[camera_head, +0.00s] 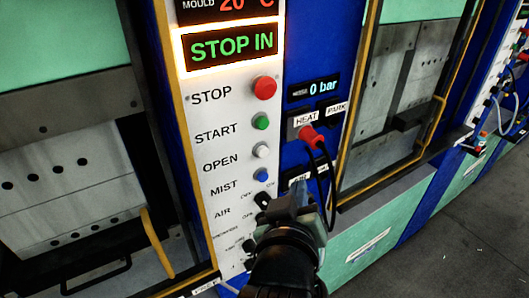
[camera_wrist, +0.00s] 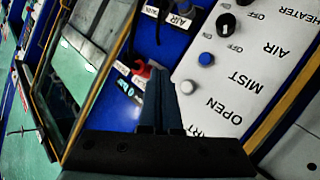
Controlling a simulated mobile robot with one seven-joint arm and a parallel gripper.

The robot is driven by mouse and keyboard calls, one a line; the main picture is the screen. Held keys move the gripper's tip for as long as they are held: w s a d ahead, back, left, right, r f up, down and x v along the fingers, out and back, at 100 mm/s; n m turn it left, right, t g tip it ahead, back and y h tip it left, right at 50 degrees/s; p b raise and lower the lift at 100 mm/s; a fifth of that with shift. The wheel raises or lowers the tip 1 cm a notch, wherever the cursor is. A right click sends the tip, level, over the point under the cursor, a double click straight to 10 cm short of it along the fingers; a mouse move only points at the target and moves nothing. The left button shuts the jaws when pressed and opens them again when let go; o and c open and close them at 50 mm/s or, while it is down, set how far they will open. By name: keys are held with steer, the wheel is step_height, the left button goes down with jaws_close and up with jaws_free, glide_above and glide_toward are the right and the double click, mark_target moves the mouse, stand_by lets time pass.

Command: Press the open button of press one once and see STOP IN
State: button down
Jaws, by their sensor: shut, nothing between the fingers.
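The press panel (camera_head: 216,135) carries labels STOP, START, OPEN, MIST and AIR. The white open button (camera_head: 262,150) sits beside OPEN, between the green start button (camera_head: 261,122) and the blue mist button (camera_head: 262,175). The display (camera_head: 232,47) above reads STOP IN in green. My gripper (camera_head: 285,203) is shut and empty, in front of the panel's lower right. In the wrist view, my gripper's closed fingers (camera_wrist: 161,78) appear just left of the pale open button (camera_wrist: 187,87). The start button is hidden there. I see no clear contact with any button.
The red stop button (camera_head: 264,88) is above. A red plug with a black cable (camera_head: 312,136) sits at HEAT, close right of my gripper. A 0 bar readout (camera_head: 322,88) is above it. Press openings flank the panel, with yellow-edged frames; grey floor (camera_head: 455,245) lies at right.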

mark_target(269, 153)
steer(key=w+a, duration=0.4)
steer(key=w, duration=0.2)
steer(key=shift+a, duration=0.3)
steer(key=shift+w, duration=0.15)
stand_by(1.7)
steer(key=shift+w+a, duration=0.2)
steer(key=shift+w, duration=0.1)
steer(key=shift+w+a, duration=0.35)
steer(key=shift+w, duration=0.05)
stand_by(0.8)
stand_by(0.3)
steer(key=shift+s+d, duration=0.55)
steer(key=shift+s, duration=0.2)
steer(key=shift+p, duration=0.3)
steer(key=shift+s+d+p, duration=0.2)
steer(key=shift+s+d, duration=0.55)
steer(key=shift+s, duration=0.3)
steer(key=shift+s+d+p, duration=0.2)
steer(key=shift+s+d, duration=0.55)
steer(key=shift+s, duration=0.25)
